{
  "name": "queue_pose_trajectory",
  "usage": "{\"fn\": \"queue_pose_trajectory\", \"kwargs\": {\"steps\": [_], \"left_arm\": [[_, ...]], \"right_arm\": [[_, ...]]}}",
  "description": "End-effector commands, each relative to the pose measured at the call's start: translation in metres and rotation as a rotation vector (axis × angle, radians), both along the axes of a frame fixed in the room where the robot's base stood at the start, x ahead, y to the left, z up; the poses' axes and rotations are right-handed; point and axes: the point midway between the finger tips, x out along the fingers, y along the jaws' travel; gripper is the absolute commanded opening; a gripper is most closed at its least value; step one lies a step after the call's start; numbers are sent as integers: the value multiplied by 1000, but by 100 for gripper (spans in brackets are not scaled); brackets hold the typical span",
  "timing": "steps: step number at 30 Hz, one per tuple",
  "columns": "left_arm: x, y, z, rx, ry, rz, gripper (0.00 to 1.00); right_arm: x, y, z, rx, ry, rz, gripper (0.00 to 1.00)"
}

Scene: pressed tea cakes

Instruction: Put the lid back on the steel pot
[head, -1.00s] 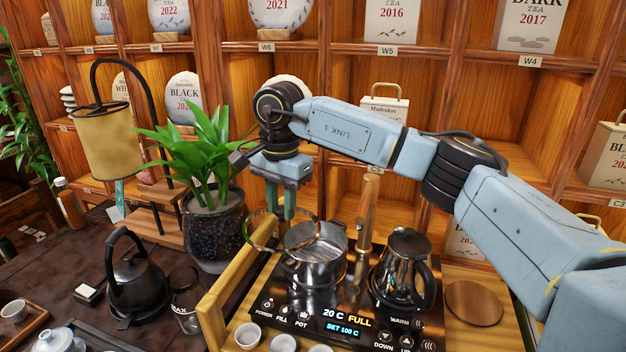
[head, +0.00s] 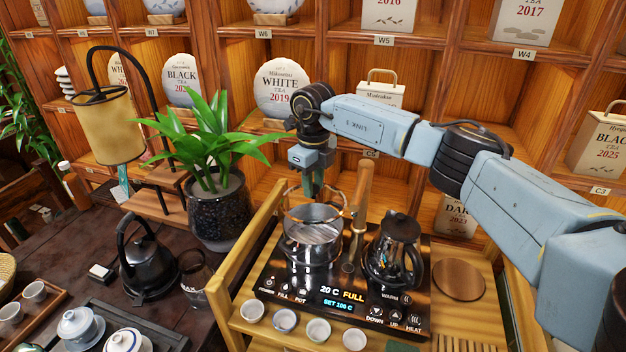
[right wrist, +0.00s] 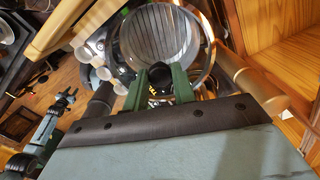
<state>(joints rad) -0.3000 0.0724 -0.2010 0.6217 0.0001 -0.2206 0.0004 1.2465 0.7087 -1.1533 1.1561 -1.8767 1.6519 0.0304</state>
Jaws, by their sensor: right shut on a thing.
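The steel pot (head: 312,250) stands on the left part of the black heater panel (head: 300,292). Its ridged inside shows in the right wrist view (right wrist: 160,40). My right gripper (head: 313,190) is above the pot and shut on the black knob (right wrist: 157,73) of the clear lid. The lid's copper-coloured rim (head: 291,212) shows over the pot's mouth. The lid looks close above the pot, but I cannot tell if it touches the pot's edge. My left gripper does not show in the head view.
A wooden-handled spout post (head: 362,205) stands close right of the pot, with a dark glass kettle (head: 395,250) beyond it. A wooden rail (head: 245,255) and a potted plant (head: 220,205) are on the left. Small cups (head: 284,320) line the front. Shelves stand behind.

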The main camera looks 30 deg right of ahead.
Motion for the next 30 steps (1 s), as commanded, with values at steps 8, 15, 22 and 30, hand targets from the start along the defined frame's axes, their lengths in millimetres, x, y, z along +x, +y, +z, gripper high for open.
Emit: {"fn": "queue_pose_trajectory", "kwargs": {"steps": [8,15,22,30], "left_arm": [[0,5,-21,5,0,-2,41],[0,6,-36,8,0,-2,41],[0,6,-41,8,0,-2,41],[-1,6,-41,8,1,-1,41]], "right_arm": [[0,0,-25,0,0,3,0],[0,0,-47,0,-1,4,0],[0,0,-59,0,-1,4,0],[0,0,-59,0,-1,4,0]]}}
